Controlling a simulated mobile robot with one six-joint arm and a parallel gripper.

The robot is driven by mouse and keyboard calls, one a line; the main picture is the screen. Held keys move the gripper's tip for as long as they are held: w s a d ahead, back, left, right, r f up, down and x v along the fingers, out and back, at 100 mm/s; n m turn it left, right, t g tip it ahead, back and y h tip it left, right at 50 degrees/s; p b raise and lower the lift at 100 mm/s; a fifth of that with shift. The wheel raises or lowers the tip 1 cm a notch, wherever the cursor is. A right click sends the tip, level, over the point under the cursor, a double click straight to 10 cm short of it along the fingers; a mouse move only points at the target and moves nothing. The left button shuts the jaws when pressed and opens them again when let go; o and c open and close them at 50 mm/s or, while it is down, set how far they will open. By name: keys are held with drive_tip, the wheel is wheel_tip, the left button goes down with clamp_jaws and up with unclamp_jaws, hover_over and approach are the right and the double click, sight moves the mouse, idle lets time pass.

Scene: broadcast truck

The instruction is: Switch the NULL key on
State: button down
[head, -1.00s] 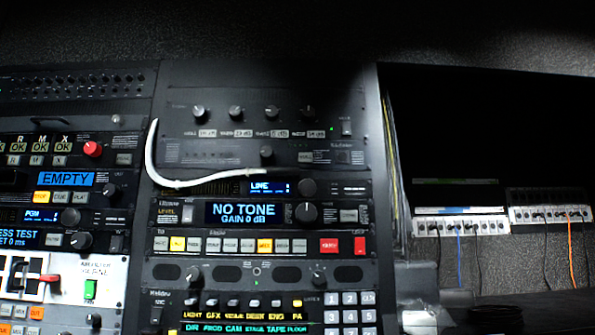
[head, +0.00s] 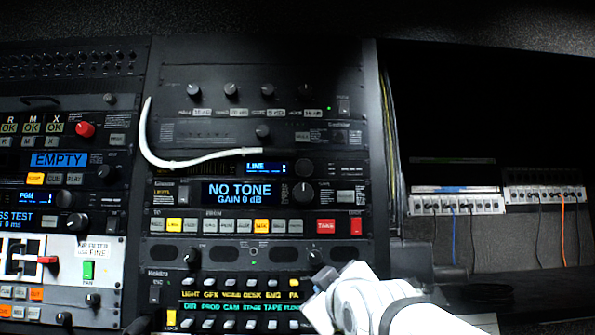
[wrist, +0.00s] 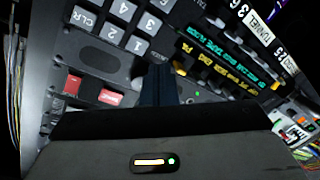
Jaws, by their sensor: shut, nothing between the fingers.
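I cannot read a NULL label on any key in these views, so I cannot tell which key it is. My gripper shows in the wrist view (wrist: 160,72) with its dark fingers together and empty, in front of the rack face by the number keypad (wrist: 122,25) and the yellow-lettered key strip (wrist: 215,66). In the head view my white wrist covers the keypad area at the lower right of the rack; the fingertips are not clear there. A key row with a lit yellow key (head: 174,225) and a red TAKE key (head: 326,226) sits above it.
The NO TONE display unit (head: 238,194) and a drooping white cable (head: 185,163) are above the key row. Knobs (head: 316,257) stick out near my wrist. Patch strips (head: 455,205) with hanging cables are at the right. A dark open bay lies above them.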

wheel_tip(320, 180, up, 18)
drive_tip(key=a+n+t+y, duration=0.1)
drive_tip(key=a+n+t, duration=0.15)
drive_tip(key=t, duration=0.25)
drive_tip(key=n+t+y+p, duration=0.1)
drive_tip(key=n+t+y, duration=0.1)
drive_tip(key=n+t, duration=0.15)
approach(305, 136)
drive_tip(key=s+a+r, duration=0.2)
drive_tip(key=s+r, duration=0.3)
drive_tip(key=s, duration=0.1)
drive_tip(key=shift+r+m+t, duration=0.25)
drive_tip(key=shift+m+t, duration=0.1)
drive_tip(key=shift+m, duration=0.05)
drive_tip(key=shift+w, duration=0.1)
drive_tip(key=shift+w+p, duration=1.8)
drive_tip(key=shift+w, duration=2.6)
drive_tip(key=shift+w, duration=0.15)
drive_tip(key=shift+w, duration=0.25)
